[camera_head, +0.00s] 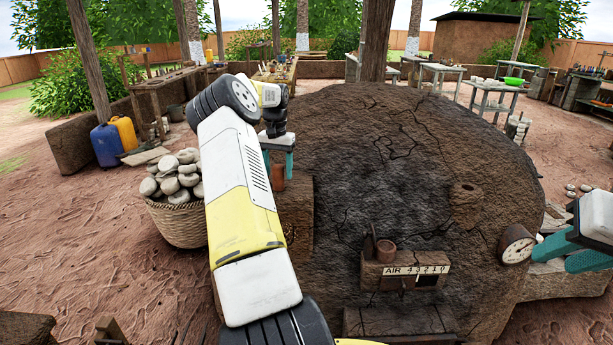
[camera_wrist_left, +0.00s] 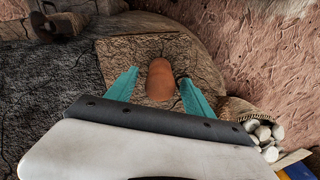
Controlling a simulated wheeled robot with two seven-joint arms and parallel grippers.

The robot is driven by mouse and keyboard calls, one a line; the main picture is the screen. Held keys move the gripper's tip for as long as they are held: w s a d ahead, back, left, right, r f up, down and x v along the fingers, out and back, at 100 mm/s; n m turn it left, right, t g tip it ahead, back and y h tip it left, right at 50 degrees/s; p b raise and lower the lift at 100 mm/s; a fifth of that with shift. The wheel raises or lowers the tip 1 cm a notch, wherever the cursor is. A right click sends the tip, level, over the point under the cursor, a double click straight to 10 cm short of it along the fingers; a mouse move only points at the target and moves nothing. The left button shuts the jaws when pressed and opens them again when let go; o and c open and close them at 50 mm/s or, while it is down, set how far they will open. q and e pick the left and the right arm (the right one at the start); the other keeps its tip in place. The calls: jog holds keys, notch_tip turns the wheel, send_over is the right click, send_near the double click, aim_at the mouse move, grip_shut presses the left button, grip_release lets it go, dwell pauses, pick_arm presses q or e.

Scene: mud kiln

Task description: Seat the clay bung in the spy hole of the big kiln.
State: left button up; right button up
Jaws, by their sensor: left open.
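The clay bung (camera_head: 278,180) is a small orange-brown plug standing on a mud-brown block (camera_head: 297,215) at the left side of the big kiln (camera_head: 400,130). My left gripper (camera_head: 278,158) is over it, open. In the left wrist view the bung (camera_wrist_left: 160,80) sits between the two teal fingers (camera_wrist_left: 158,92), with a gap on each side. A raised round ring with a dark hole (camera_head: 467,188), which looks like the spy hole, is on the kiln's right part. My right gripper (camera_head: 562,255) is at the right edge, its teal fingers apart, nothing visible between them.
A gauge (camera_head: 516,244) sits on the kiln beside my right gripper. A basket (camera_head: 178,222) of pale stones stands left of my left arm. A wooden post (camera_head: 376,40) rises behind the kiln.

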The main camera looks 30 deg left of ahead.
pick_arm(q)
grip_shut()
jog(key=shift+r, duration=0.15)
dwell(0.4)
